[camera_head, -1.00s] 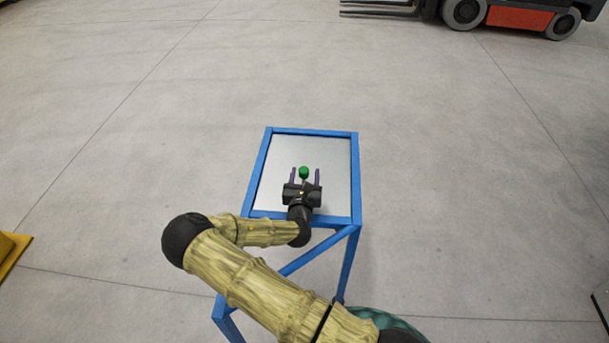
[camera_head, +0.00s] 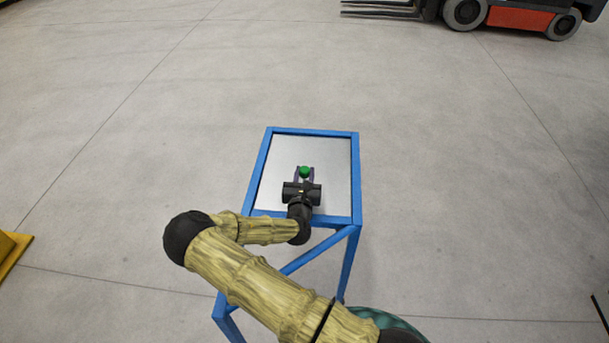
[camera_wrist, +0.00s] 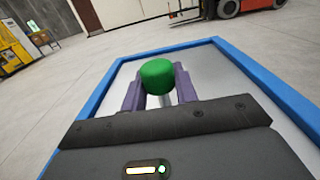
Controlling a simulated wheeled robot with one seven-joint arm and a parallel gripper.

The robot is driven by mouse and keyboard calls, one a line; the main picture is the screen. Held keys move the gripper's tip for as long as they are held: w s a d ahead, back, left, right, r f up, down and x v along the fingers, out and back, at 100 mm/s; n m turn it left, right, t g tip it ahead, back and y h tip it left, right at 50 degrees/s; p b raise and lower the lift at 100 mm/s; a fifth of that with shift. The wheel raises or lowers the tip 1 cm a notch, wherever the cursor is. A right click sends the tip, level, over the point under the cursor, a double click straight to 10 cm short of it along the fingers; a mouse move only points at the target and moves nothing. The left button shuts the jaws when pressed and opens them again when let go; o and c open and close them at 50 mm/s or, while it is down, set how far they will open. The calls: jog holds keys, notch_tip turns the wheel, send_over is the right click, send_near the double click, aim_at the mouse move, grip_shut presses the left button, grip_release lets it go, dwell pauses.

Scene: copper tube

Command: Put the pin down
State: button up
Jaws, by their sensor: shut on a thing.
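The pin has a green rounded head (camera_head: 305,171) and stands upright over the grey top of a blue-framed table (camera_head: 334,134). In the wrist view the green head (camera_wrist: 157,76) sits between the fingertips, with a pale shaft partly visible below it. My gripper (camera_head: 305,175) is shut on the pin, its purple fingers on either side just under the head. In the wrist view my gripper (camera_wrist: 157,90) hides the lower end of the pin. I cannot tell whether the pin touches the table top.
The table top around the pin is bare. A forklift (camera_head: 500,14) stands on the floor at the far right. A yellow object (camera_head: 12,258) lies at the left edge. The grey floor around the table is open.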

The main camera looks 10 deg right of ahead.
notch_tip(320, 180, up, 10)
jog(key=shift+a+f+p, duration=0.1)
jog(key=shift+p, duration=0.55)
jog(key=shift+s+p, duration=0.1)
jog(key=shift+p, duration=0.25)
